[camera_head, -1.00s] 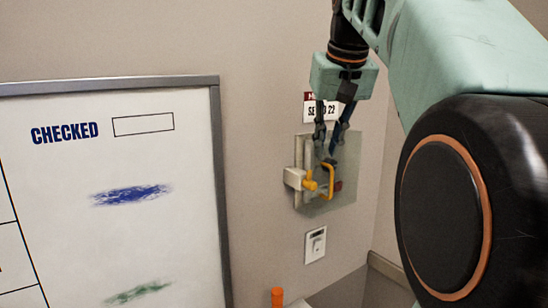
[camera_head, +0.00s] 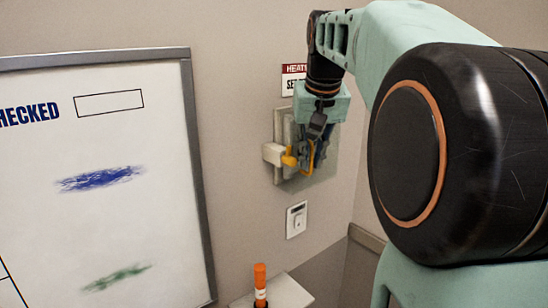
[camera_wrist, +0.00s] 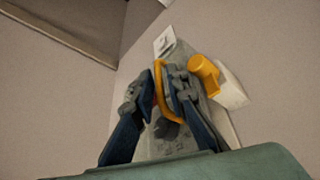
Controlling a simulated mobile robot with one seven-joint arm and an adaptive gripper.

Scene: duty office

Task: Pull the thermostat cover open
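The thermostat cover (camera_head: 330,166) is a greyish clear panel on the wall, upright, with a yellow loop handle (camera_head: 311,158). In the wrist view the handle (camera_wrist: 160,92) lies between the two dark fingers of my gripper (camera_wrist: 164,84). The fingers stand apart, one on each side of the handle; the right one looks very close to it, but I cannot tell whether it touches. In the head view my gripper (camera_head: 310,152) hides part of the cover and handle. A yellow knob (camera_head: 289,160) on a pale block (camera_head: 271,153) sits at the cover's left edge.
A whiteboard (camera_head: 140,230) fills the left. A red-and-white sign (camera_head: 291,80) is above the cover, partly hidden by my arm. A white switch (camera_head: 296,220) is below. An orange-capped marker (camera_head: 260,284) stands by a pale ledge (camera_head: 288,292).

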